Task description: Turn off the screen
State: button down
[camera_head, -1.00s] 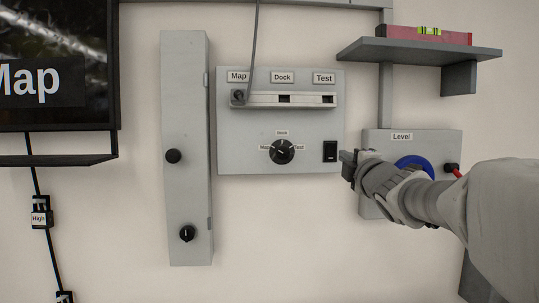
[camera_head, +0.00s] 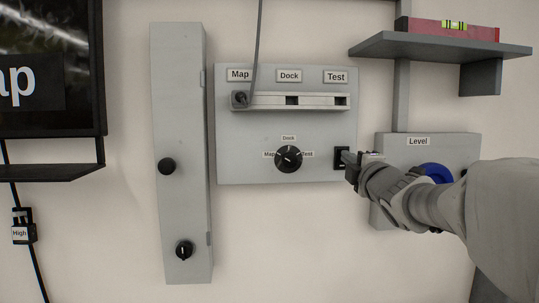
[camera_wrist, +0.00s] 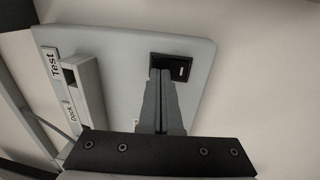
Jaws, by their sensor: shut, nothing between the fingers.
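The screen (camera_head: 45,35) is at the upper left in the head view, cut off by the edge, and shows the letters "ap" in white. A grey control panel (camera_head: 245,165) carries a black rocker switch (camera_head: 340,155) at its lower right. My gripper (camera_head: 347,157) is shut and empty, its fingertips at the switch and covering part of it. In the wrist view, the closed fingers (camera_wrist: 160,75) reach the lower part of the switch (camera_wrist: 182,66). Contact seems likely, but I cannot tell for sure.
The panel has a round selector knob (camera_head: 288,158) and a cable plugged into the Map socket (camera_head: 240,98). A tall grey box (camera_head: 180,120) stands left of it. A shelf (camera_head: 440,47) with a red level (camera_head: 455,30) is above my arm. A Level box (camera_head: 400,150) is behind my gripper.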

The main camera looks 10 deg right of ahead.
jog(key=shift+w, duration=0.3)
jog(key=shift+r+p, duration=0.15)
jog(key=shift+p, duration=0.15)
jog(key=shift+w+r+g+p, duration=0.15)
jog(key=shift+g+p, duration=0.25)
jog(key=shift+p, duration=0.5)
